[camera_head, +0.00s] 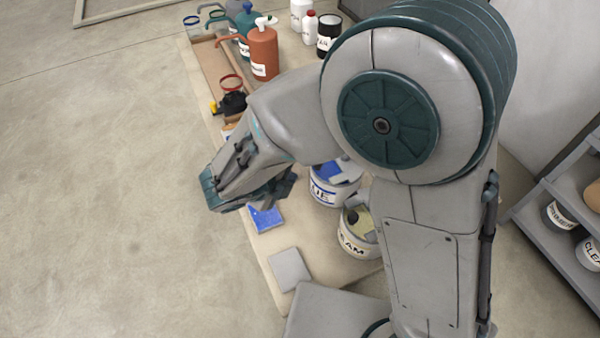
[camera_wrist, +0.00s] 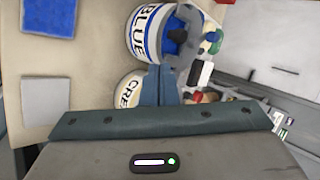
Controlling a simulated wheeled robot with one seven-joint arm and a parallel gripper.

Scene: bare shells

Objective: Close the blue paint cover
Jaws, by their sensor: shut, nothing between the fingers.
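The blue paint bucket (camera_head: 327,191) is white with a blue band and stands on the pale table; it also shows in the wrist view (camera_wrist: 143,35). Blue paint shows in its mouth, and a grey flap-like piece (camera_wrist: 187,58), probably its cover, stands at the mouth. My gripper (camera_wrist: 162,70) is shut and empty. In the wrist view its fingertips overlap the bucket's lower edge; I cannot tell whether they touch. In the head view my gripper (camera_head: 285,187) is left of the bucket, its fingers partly hidden by my arm.
A cream bucket (camera_head: 352,246) stands beside the blue one. A blue square (camera_head: 265,218) and a grey square (camera_head: 289,269) lie on the table (camera_head: 262,258). Pump bottles (camera_head: 263,55) stand at the back. A shelf (camera_head: 552,235) is at right. Open floor lies left.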

